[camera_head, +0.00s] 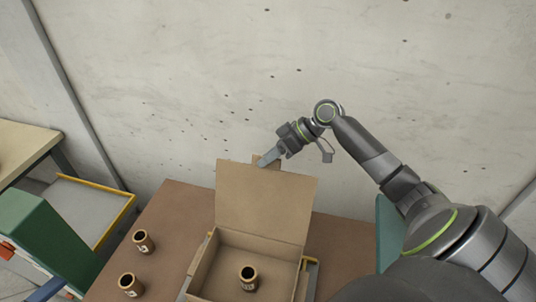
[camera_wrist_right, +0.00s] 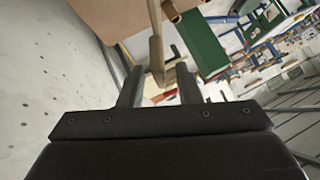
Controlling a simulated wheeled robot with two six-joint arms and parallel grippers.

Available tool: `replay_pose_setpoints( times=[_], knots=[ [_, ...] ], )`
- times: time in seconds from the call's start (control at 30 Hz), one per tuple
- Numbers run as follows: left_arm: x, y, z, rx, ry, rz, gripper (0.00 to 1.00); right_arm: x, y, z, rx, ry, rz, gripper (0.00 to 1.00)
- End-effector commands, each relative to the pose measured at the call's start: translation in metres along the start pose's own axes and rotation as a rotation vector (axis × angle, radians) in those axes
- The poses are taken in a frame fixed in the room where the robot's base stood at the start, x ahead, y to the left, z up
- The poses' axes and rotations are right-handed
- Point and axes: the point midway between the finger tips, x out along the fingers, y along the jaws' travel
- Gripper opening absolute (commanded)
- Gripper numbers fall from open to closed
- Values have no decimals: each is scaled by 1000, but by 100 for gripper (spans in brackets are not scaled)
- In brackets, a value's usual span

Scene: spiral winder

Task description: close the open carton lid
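The open brown carton (camera_head: 203,268) stands on the brown table with its lid (camera_head: 265,200) raised upright along the far side. A small flap (camera_head: 256,157) shows at the lid's top edge. My right gripper (camera_head: 266,158) is at this top edge, coming from the right. In the right wrist view, the gripper (camera_wrist_right: 160,88) has its fingers apart, with the lid (camera_wrist_right: 155,35) seen nearly edge-on between them. Gaps show on both sides, so it looks unclamped. The far finger is mostly hidden in the head view. My left gripper is not in view.
A brown tube (camera_head: 248,278) stands inside the carton. Two more tubes (camera_head: 143,241) (camera_head: 130,285) stand on the table (camera_head: 175,220) to the left. A yellow-edged grey tray (camera_head: 90,205) and a green block (camera_head: 42,235) are further left. A concrete wall (camera_head: 200,80) rises behind.

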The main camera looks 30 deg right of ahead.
Motion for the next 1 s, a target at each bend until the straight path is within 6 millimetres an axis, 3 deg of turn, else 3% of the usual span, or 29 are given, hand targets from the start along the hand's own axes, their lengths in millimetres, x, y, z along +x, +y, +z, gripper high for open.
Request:
replay_pose_setpoints(
  times=[0.37, 0.6, 1.0],
  knots=[
    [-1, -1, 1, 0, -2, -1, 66, 5, 0, 0, 0, -1, 1, 31],
    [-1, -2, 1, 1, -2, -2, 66, 5, 0, 0, 0, 0, 1, 1],
    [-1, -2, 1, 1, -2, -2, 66, 3, 1, 1, -2, -1, 4, 0]
  ],
)
